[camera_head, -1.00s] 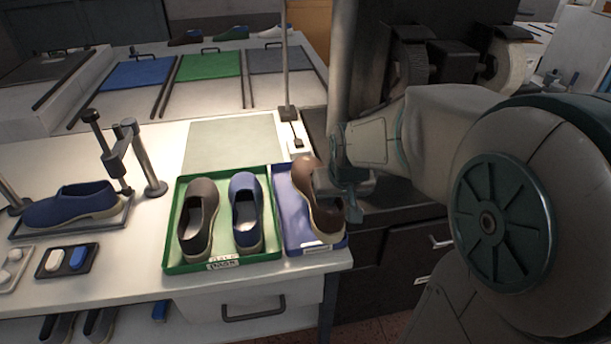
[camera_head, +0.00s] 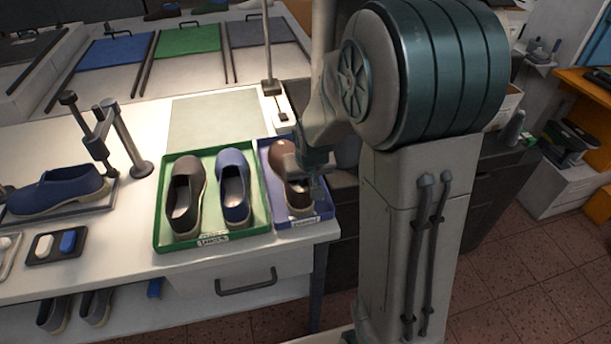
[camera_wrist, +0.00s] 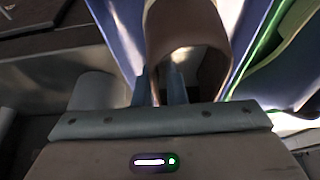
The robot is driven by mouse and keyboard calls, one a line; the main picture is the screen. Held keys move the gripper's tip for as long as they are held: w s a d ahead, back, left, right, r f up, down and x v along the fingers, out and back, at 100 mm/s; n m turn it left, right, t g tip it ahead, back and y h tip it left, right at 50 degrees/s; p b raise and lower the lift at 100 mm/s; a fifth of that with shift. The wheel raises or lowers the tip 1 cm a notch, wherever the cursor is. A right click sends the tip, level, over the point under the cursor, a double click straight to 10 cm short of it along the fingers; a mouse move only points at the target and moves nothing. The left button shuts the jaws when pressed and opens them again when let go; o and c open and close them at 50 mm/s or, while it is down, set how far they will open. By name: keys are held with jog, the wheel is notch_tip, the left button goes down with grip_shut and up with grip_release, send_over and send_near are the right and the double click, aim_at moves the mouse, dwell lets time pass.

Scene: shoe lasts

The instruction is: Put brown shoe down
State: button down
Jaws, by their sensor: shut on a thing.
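The brown shoe (camera_head: 289,187) is at the blue tray (camera_head: 312,218) on the right front of the bench. My gripper (camera_head: 301,170) is shut on the shoe from its right side. In the wrist view, the brown shoe (camera_wrist: 187,32) fills the space between the fingers. I cannot tell whether its sole touches the tray floor. Another brown shoe (camera_head: 184,199) and a blue shoe (camera_head: 233,189) stand in the green tray (camera_head: 164,243) to the left.
A blue shoe (camera_head: 58,191) sits on a stand at the left. A small black tray (camera_head: 42,259) holds a white and a blue piece. A pale mat (camera_head: 212,119) lies behind the trays. A thin post (camera_head: 267,50) rises behind the blue tray.

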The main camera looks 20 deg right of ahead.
jog(key=c, duration=1.5)
grip_release()
jog(key=v, duration=1.2)
jog(key=shift+g, duration=0.8)
jog(key=s, duration=1.6)
jog(key=shift+s+r, duration=0.15)
jog(key=shift+r, duration=0.1)
